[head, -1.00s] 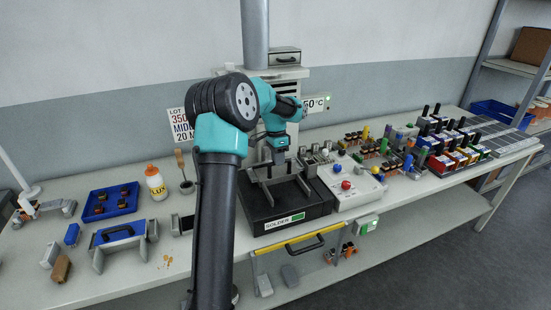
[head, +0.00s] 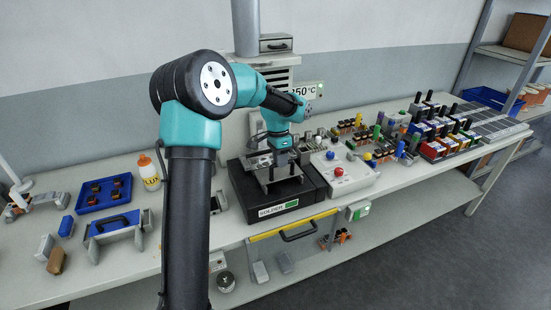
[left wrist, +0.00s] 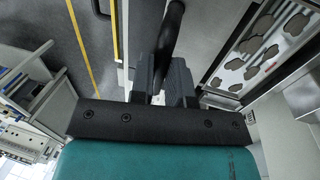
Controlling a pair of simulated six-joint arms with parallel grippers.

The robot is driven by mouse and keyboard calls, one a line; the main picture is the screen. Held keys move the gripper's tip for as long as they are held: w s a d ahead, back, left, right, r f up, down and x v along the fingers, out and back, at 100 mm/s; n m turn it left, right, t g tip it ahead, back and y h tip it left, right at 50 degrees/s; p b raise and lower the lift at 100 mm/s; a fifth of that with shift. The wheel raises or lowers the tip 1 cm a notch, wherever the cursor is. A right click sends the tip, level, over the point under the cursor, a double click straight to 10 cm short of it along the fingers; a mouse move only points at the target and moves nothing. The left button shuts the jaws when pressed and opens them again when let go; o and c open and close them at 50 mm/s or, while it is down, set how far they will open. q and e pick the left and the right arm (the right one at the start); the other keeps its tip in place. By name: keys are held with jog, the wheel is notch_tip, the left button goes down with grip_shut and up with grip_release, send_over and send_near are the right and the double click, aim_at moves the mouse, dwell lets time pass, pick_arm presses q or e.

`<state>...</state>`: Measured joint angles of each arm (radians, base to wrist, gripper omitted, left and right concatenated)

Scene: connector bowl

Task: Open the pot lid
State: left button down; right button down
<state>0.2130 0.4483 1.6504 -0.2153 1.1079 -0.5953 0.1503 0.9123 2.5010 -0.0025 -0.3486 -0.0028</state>
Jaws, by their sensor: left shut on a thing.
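The black solder pot (head: 275,205), labelled SOLDER, stands on the bench near its middle. My left gripper (head: 282,158) is over the pot, pointing down. In the left wrist view its fingers (left wrist: 162,85) are shut on a dark bar, the lid handle (left wrist: 170,38). A grey metal lid (head: 268,178) shows just below the gripper, partly hidden by it. A pale surface with brown patches (left wrist: 262,50), which looks like the pot's contents, shows in the left wrist view. How far the lid is raised is hard to tell.
A white control box (head: 343,178) with coloured knobs stands right of the pot. A yellow-edged drawer with a black handle (head: 298,233) is below the bench front. A blue tray (head: 103,194) and a glue bottle (head: 148,173) are at left. Connectors crowd the right side.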

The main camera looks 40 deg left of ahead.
pick_arm(q)
jog(key=c, duration=1.1)
grip_release()
jog(key=shift+r, duration=0.1)
jog(key=w+a+r, duration=0.1)
jog(key=a+r, duration=0.2)
jog(key=r, duration=1.4)
jog(key=shift+w, duration=0.35)
jog(key=shift+f, duration=0.1)
